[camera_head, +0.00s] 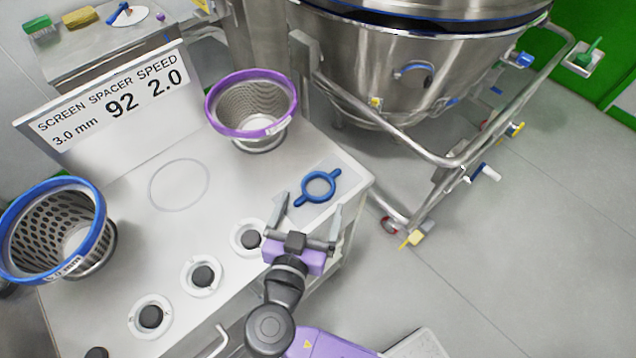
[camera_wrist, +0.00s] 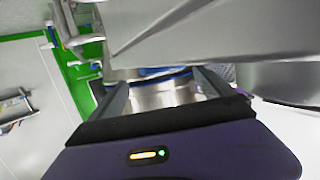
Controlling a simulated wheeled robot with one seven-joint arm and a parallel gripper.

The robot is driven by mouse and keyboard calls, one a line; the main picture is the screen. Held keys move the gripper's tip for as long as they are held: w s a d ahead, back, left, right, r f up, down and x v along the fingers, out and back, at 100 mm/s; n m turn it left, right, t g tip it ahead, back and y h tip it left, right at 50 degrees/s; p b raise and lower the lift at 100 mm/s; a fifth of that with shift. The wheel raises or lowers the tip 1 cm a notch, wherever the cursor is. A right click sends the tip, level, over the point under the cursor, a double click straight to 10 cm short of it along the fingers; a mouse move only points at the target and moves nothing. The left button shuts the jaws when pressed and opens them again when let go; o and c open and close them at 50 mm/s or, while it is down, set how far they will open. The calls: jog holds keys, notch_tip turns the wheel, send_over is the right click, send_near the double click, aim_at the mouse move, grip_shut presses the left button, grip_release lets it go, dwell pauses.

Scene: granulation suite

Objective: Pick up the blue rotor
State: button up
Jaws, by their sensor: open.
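The blue rotor (camera_head: 319,187) is a ring with two short arms. It lies on the white bench top (camera_head: 215,235) near its right corner in the head view. My gripper (camera_head: 308,212) is open, with its two fingers spread apart just on the near side of the rotor. The left fingertip appears close to the rotor's lower-left arm; I cannot tell whether they touch. Nothing is held between the fingers. In the wrist view my gripper (camera_wrist: 158,85) shows both fingers apart, with metal surfaces beyond them, and I cannot make out the rotor there.
A purple-rimmed screen basket (camera_head: 251,102) stands behind the rotor, and a blue-rimmed one (camera_head: 55,230) stands at the left. A sign (camera_head: 110,105) reads screen 3.0 mm, spacer 92, speed 2.0. A large steel bowl (camera_head: 420,75) on a tubular frame stands at the back right.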

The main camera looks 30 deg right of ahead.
aim_at(321, 176)
jog(key=shift+p+x, duration=0.4)
jog(key=shift+x, duration=1.95)
jog(key=c, duration=1.8)
